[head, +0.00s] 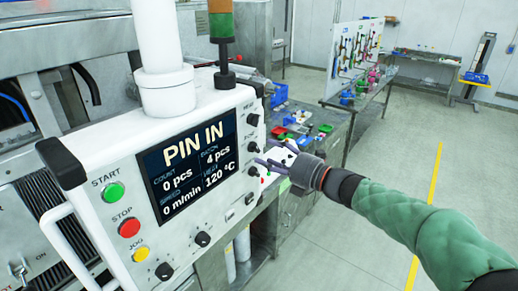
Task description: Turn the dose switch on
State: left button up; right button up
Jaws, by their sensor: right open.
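The white control panel (120,190) fills the left and middle of the head view. Its screen (188,165) reads PIN IN, with 0 pcs, 4 pcs, 0 m/min and 120 °C. Small black switches line its right edge, among them an upper one (253,119), a middle one (252,147) and a lower one (253,171). Their labels are too small to read, so I cannot tell which is the dose switch. My right gripper (264,166) is open, its fingers close to the middle and lower switches; contact is unclear. My left gripper is out of view.
START (113,192), STOP (129,227) and JOG (164,271) buttons sit on the panel's left side. Another black knob (202,239) is below the screen. A cluttered workbench (330,128) stands behind my right gripper. Open floor (390,150) lies to the right.

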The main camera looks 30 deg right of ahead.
aim_at(257, 151)
jog(key=shift+p+x, duration=0.3)
jog(key=shift+x, duration=1.85)
jog(key=shift+f, duration=0.1)
jog(key=c, duration=1.1)
